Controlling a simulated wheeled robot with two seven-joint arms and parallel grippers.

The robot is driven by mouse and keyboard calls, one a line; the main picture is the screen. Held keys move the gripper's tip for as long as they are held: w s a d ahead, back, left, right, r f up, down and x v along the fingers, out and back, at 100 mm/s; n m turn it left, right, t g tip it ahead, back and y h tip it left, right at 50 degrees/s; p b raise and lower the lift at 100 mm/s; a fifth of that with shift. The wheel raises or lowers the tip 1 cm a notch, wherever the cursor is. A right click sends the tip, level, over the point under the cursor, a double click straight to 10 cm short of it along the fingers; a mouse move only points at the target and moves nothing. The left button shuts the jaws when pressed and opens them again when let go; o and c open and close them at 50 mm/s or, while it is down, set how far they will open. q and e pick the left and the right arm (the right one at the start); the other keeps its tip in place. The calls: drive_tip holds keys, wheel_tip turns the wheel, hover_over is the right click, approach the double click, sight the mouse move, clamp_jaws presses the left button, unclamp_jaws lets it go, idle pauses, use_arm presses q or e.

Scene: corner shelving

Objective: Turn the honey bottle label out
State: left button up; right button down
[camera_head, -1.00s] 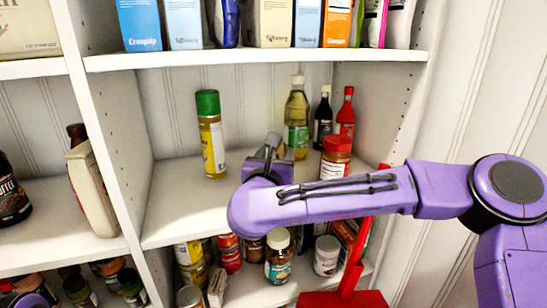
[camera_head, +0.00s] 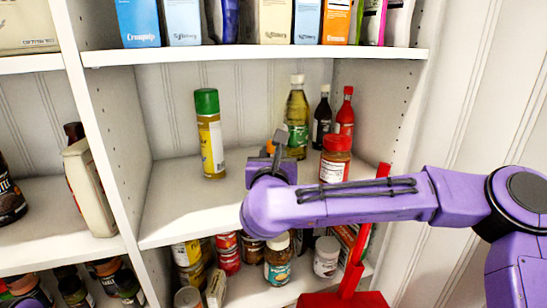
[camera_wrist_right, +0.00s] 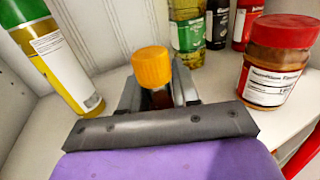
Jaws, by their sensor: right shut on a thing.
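The honey bottle (camera_wrist_right: 152,68) has an orange cap and stands between the fingers of my right gripper in the right wrist view. Only its cap and a little of the dark amber body below show; its label is hidden. In the head view a bit of its orange cap (camera_head: 270,147) shows behind my right gripper (camera_head: 278,150), which reaches over the middle shelf. My right gripper (camera_wrist_right: 158,92) is shut on the bottle. My left gripper is not in view.
A green-capped yellow bottle (camera_head: 210,135) stands to the left. A red-lidded jar (camera_head: 335,158) is close on the right. An oil bottle (camera_head: 297,118) and two sauce bottles stand behind. The shelf's left part (camera_head: 180,205) is clear. Boxes fill the shelf above.

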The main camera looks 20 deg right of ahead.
drive_tip(key=shift+f+n+y, duration=0.2)
drive_tip(key=shift+n+y, duration=0.1)
drive_tip(key=shift+y, duration=0.3)
drive_tip(key=shift+r+n+y, duration=0.15)
drive_tip(key=shift+n+y, duration=0.15)
drive_tip(key=shift+t, duration=0.3)
drive_tip(key=shift+a+n+y+b, duration=0.15)
drive_tip(key=shift+n+y+b, duration=0.3)
drive_tip(key=shift+y, duration=0.35)
drive_tip(key=shift+w+a+n+y, duration=0.1)
drive_tip(key=shift+a+n+y, duration=0.2)
drive_tip(key=shift+a, duration=0.15)
drive_tip(key=c, duration=0.8)
unclamp_jaws()
drive_tip(key=shift+d, duration=0.1)
